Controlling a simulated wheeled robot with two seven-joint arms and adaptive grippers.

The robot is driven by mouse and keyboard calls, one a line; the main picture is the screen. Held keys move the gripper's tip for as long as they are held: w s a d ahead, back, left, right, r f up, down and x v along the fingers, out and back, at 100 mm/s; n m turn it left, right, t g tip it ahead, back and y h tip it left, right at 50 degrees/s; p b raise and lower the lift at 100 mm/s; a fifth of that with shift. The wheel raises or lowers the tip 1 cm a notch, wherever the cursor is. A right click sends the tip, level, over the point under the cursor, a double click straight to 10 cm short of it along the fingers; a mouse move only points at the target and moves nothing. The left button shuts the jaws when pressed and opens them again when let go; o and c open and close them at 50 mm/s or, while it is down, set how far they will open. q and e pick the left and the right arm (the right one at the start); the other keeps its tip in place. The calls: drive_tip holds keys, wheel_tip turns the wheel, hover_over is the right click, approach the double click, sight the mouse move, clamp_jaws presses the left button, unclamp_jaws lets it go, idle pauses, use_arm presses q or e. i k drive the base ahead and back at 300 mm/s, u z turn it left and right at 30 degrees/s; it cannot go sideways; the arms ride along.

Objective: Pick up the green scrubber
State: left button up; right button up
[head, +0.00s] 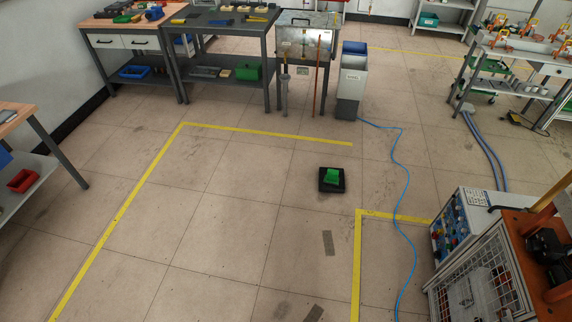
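A small bright green block-like object (332,175), which looks like the green scrubber, rests on a black square tray or pad (324,187) on the tiled floor, right of the picture's middle. It is too small to make out its texture. Another green item (248,71) sits on the lower shelf of the dark grey bench. Neither of my grippers is in the head view.
Open floor with yellow tape lines (120,218) surrounds the tray. A blue hose (404,185) runs along the floor right of it. A control cabinet (458,228) stands at lower right. Benches (85,23), a metal cabinet (304,45) and a bin (351,80) stand at the back.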

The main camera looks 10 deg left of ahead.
sight(331, 178)
drive_tip(key=u, duration=0.5)
drive_tip(key=i, duration=1.8)
drive_tip(key=z, duration=0.45)
drive_tip(key=i, duration=1)
drive_tip(key=z, duration=1.4)
drive_tip(key=i, duration=0.5)
drive_tip(key=z, duration=0.45)
